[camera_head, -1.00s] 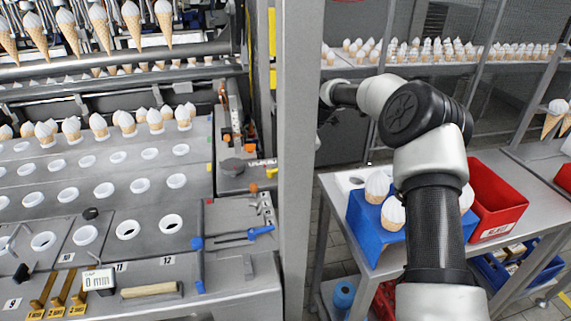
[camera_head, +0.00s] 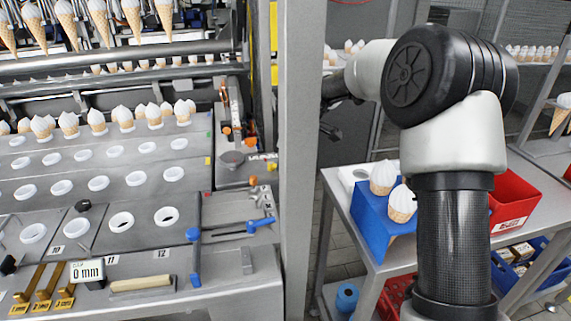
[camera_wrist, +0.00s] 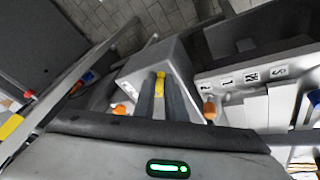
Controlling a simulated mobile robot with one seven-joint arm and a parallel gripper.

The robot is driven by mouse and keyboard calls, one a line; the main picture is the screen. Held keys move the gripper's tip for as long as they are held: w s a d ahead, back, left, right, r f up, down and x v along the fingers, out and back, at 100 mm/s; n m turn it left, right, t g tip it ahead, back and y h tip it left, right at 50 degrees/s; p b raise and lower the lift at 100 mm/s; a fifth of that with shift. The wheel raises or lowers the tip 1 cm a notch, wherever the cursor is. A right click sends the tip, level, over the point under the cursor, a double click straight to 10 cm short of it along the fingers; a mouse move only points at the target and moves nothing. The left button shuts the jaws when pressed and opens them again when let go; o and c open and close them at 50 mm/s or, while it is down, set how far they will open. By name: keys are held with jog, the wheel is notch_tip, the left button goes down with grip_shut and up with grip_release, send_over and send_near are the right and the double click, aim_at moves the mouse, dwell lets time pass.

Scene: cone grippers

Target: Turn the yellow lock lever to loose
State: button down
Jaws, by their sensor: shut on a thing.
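The yellow lock lever (camera_wrist: 159,86) shows in the wrist view as a small yellow piece in front of a grey box-like housing. My gripper (camera_wrist: 160,78) has its two dark fingers on either side of it and is shut on it. The fingers hide part of the lever, so I cannot tell which setting it points to. In the head view a dark end part of my arm shows just right of the grey post; the lever cannot be made out there.
A tall grey post (camera_head: 299,150) stands left of my arm. The cone machine's plate (camera_head: 115,180) fills the left. A blue cone stand (camera_head: 372,215) and a red bin (camera_head: 512,205) are on the bench at right. Orange knobs (camera_wrist: 209,110) flank the housing.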

jog(key=shift+s+a+m, duration=0.15)
jog(key=shift+m, duration=0.25)
jog(key=c, duration=1.8)
grip_release()
jog(key=shift+r, duration=0.1)
jog(key=p+v, duration=0.1)
jog(key=v, duration=0.7)
jog(key=p+v, duration=0.1)
jog(key=v, duration=0.8)
jog(key=shift+s+a+r, duration=0.15)
jog(key=shift+s+a, duration=0.05)
jog(key=shift+s, duration=0.1)
